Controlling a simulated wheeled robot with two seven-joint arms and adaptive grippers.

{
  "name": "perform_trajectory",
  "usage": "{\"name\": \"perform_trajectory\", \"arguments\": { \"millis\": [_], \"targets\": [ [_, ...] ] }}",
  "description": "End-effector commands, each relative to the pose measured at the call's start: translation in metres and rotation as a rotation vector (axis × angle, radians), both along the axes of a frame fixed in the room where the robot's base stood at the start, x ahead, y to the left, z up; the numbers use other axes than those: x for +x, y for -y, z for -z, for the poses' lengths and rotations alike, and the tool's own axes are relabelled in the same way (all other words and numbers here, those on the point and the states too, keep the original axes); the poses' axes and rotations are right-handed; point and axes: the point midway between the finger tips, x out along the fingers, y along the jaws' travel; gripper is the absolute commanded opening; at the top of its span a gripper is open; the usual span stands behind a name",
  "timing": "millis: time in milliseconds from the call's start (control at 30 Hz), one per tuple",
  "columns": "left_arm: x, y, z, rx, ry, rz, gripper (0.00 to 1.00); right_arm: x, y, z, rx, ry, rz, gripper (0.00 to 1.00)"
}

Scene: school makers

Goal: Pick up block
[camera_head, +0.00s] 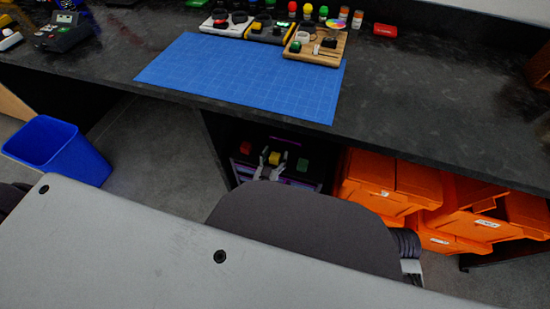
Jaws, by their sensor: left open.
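Three small blocks sit in a row on a dark surface below the counter: a red block (245,148) on the left, a yellow block (274,158) in the middle and a green block (302,165) on the right. My left gripper (273,160) is open, with its two grey fingertips on either side of the yellow block in this view. I cannot tell whether they touch it. The wrist and arm behind the fingers are mostly hidden. My right gripper is not in view.
A dark counter (430,115) with a blue cutting mat (240,80) overhangs the blocks. Orange bins (385,180) stand close by on the right. A blue waste bin (60,150) stands on the floor at left. Electronics and small bottles line the counter's back.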

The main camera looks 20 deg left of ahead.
Motion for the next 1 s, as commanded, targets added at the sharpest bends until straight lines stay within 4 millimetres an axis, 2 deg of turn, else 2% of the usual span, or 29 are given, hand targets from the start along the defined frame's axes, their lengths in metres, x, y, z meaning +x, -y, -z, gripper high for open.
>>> {"name": "perform_trajectory", "arguments": {
  "millis": [167, 500, 567, 1000],
  "targets": [
    [0.0, -0.0001, 0.0001, 0.0, 0.0, 0.0, 0.6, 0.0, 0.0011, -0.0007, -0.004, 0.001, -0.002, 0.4],
    [0.0, -0.0001, 0.0002, 0.0, 0.0, 0.0, 0.16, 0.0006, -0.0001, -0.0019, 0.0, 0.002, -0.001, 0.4],
    [0.0001, -0.0001, 0.0, 0.0, 0.0, 0.0, 0.12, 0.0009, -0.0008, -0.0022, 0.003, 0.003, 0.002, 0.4],
    [0.0, 0.0001, -0.005, -0.001, 0.0, 0.0, 0.12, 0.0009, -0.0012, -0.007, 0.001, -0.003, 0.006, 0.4]
  ]
}}
